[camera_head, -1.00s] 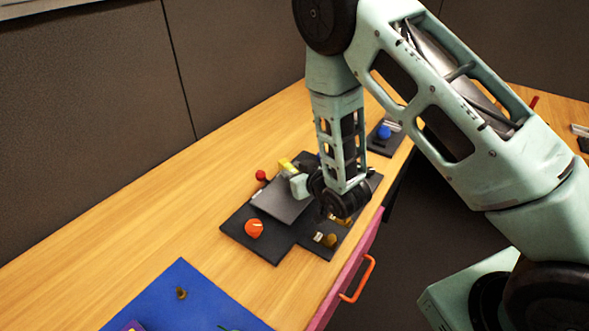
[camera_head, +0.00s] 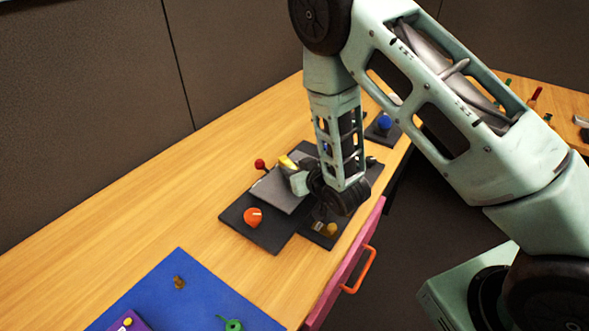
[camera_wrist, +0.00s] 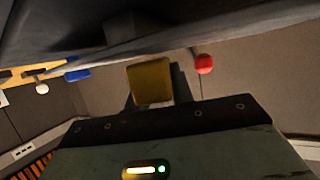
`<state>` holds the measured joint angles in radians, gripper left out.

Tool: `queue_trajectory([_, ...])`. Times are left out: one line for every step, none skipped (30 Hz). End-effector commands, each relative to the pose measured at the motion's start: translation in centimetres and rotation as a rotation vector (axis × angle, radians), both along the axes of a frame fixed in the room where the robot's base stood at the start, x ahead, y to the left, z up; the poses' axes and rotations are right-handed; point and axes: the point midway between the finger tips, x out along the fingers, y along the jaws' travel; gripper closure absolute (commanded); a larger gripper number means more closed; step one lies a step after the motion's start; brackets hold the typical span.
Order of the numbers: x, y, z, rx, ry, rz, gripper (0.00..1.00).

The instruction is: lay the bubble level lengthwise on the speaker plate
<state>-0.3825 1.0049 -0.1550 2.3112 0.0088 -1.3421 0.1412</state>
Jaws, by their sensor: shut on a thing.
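The bubble level, a small yellow bar (camera_head: 287,162), is held at the tips of my gripper (camera_head: 297,178). It is over or at the far edge of the grey speaker plate (camera_head: 272,196); I cannot tell if it touches. In the wrist view the yellow block (camera_wrist: 150,81) shows in front of the gripper body, near a grey surface across the top. My gripper is shut on the level, and my wrist hides part of the plate and the level.
A red ball-topped lever (camera_head: 260,164) stands close to the level, and it shows in the wrist view (camera_wrist: 204,64). An orange knob (camera_head: 252,217) is on the dark panel's near-left corner. A blue mat (camera_head: 200,300) lies in front. The table's left side is clear.

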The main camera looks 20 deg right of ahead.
Motion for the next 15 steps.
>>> queue_trajectory([0.02,-0.01,-0.19,0.000,-0.001,0.000,1.00])
queue_trajectory([0.02,-0.01,-0.25,0.000,-0.001,0.000,1.00])
queue_trajectory([0.02,-0.01,-0.33,0.000,-0.001,0.000,1.00])
queue_trajectory([0.02,-0.01,-0.38,0.000,-0.001,0.000,1.00])
queue_trajectory([0.02,-0.01,-0.44,0.000,-0.001,0.000,1.00])
queue_trajectory([0.02,-0.01,-0.51,0.000,-0.001,0.000,1.00])
queue_trajectory([0.02,-0.01,-0.57,0.000,-0.001,0.000,1.00])
queue_trajectory([0.01,-0.01,-0.63,0.000,-0.001,0.000,1.00])
queue_trajectory([0.01,-0.01,-0.71,0.000,-0.001,0.000,1.00])
queue_trajectory([0.02,-0.01,-0.77,0.000,-0.001,0.000,1.00])
queue_trajectory([0.02,-0.01,-0.64,0.000,-0.001,0.000,0.68])
queue_trajectory([0.01,-0.01,-0.62,0.000,-0.001,0.000,0.57])
queue_trajectory([0.01,-0.01,-0.62,0.000,-0.001,0.000,0.51])
queue_trajectory([0.01,-0.01,-0.62,0.000,-0.001,0.000,0.51])
queue_trajectory([0.01,0.00,-0.62,0.000,0.000,0.000,0.51])
